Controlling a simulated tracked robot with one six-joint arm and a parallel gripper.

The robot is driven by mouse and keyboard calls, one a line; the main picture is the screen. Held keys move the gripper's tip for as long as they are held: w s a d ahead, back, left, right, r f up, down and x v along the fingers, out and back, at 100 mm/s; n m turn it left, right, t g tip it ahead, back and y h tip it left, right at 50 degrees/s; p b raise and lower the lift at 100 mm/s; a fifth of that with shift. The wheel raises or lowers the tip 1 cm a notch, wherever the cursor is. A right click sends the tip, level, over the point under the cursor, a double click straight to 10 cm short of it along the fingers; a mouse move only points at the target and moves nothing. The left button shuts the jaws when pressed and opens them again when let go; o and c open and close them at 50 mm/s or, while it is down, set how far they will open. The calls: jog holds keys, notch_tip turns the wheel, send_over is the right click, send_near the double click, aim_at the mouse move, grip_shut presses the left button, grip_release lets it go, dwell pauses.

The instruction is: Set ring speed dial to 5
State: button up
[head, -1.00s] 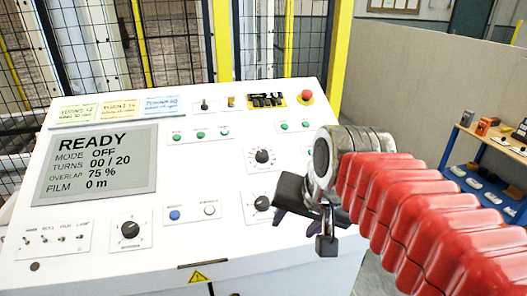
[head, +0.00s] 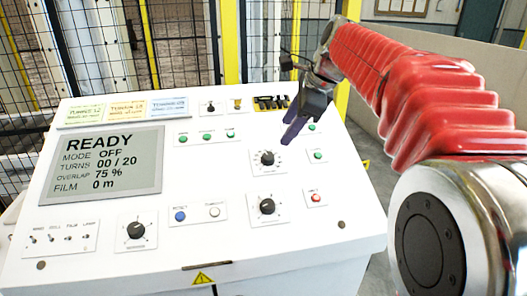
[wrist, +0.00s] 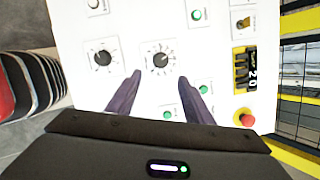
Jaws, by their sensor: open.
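The white sloped panel (head: 110,212) carries several black dials; their labels are too small to read, so I cannot tell which is ring speed. An upper dial (head: 267,158) and a lower dial (head: 267,206) sit right of centre, and another dial (head: 136,230) is at the lower left. My gripper (head: 290,138) is open and empty, its dark fingers pointing down just beside the upper dial. In the wrist view, the upper dial (wrist: 160,60) lies just beyond the gap between my fingertips (wrist: 160,76), with the lower dial (wrist: 103,58) to its left. I cannot tell whether the fingers touch the panel.
The screen (head: 105,165) reads READY, mode OFF, turns 00 / 20, overlap 75 %, film 0 m. Green buttons (head: 318,155) and a red button (head: 316,198) flank the dials. The red emergency stop (wrist: 247,119) and counter wheels (wrist: 244,70) are near the panel's edge.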

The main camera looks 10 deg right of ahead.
aim_at(268, 156)
jog(key=shift+w, duration=0.15)
jog(key=x, duration=1.3)
jog(key=shift+w+f, duration=0.1)
jog(key=shift+f, duration=0.3)
jog(key=shift+c, duration=0.6)
jog(key=c, duration=0.9)
jog(key=shift+a, duration=0.15)
